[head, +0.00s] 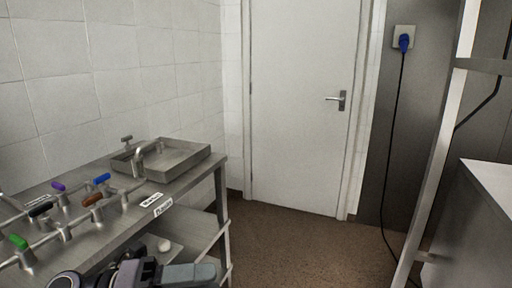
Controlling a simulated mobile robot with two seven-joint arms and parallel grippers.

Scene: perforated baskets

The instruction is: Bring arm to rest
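One of my arms shows at the bottom edge, left of centre, and seems to be the left one. Its dark wrist and grey gripper (190,274) point to the right, in front of the steel bench (205,170). The gripper is partly cut off by the frame, and I cannot tell its opening or whether it holds anything. My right gripper is out of view.
The bench along the left wall carries pipes with coloured valve handles and a shallow sink (185,160). A white door (300,100) is shut at the back. A metal post (435,170) and cabinet (490,190) stand right. Brown floor (290,250) is clear between.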

